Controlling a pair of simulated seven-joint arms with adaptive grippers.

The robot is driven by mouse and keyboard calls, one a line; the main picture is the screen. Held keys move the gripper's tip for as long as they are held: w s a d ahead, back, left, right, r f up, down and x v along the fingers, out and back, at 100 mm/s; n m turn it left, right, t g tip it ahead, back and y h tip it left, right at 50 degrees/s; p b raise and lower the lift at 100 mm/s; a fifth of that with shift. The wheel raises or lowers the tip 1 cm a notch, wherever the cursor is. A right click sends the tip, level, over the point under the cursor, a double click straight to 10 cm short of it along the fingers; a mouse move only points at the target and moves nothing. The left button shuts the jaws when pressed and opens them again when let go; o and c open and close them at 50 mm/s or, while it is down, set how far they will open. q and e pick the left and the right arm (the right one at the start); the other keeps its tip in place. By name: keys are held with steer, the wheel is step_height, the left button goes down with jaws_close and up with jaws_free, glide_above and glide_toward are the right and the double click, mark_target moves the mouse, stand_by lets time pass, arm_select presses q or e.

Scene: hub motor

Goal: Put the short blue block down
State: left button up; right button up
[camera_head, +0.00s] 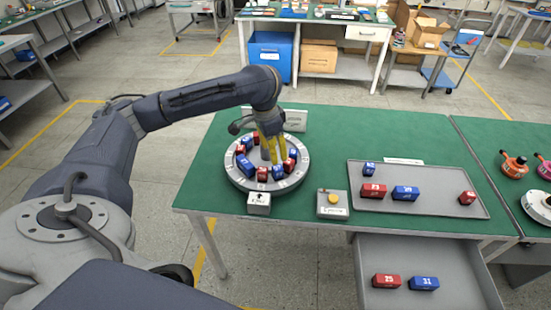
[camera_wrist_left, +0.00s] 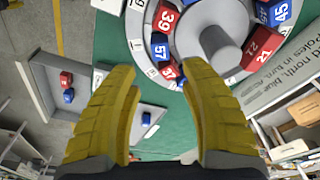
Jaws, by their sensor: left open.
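My left gripper (camera_head: 272,148) reaches down over the round grey hub ring (camera_head: 238,178). Its yellow fingers are spread with nothing between them, also in the wrist view (camera_wrist_left: 158,78). Red and blue blocks stand around the ring. In the wrist view a blue block 57 (camera_wrist_left: 160,46) sits between red 39 (camera_wrist_left: 166,18) and red 37 (camera_wrist_left: 168,71). Blue 45 (camera_wrist_left: 280,12) and red 21 (camera_wrist_left: 262,48) are at the right. A short blue block (camera_head: 369,169) lies on the grey tray (camera_head: 435,178). I cannot tell which short blue block is meant. My right gripper is not in view.
The tray also holds a red block (camera_head: 373,190), a longer blue block (camera_head: 405,192) and a short red block (camera_head: 467,198). A lower drawer (camera_head: 430,260) holds a red and a blue block. Green table left of the ring is clear.

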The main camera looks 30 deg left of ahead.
arm_select(q)
steer(key=shift+s+a+r, duration=0.1)
steer(key=shift+s+r, duration=0.05)
steer(key=shift+r, duration=0.7)
steer(key=shift+s+r, duration=0.1)
steer(key=shift+r, duration=0.75)
steer(key=shift+w, duration=0.1)
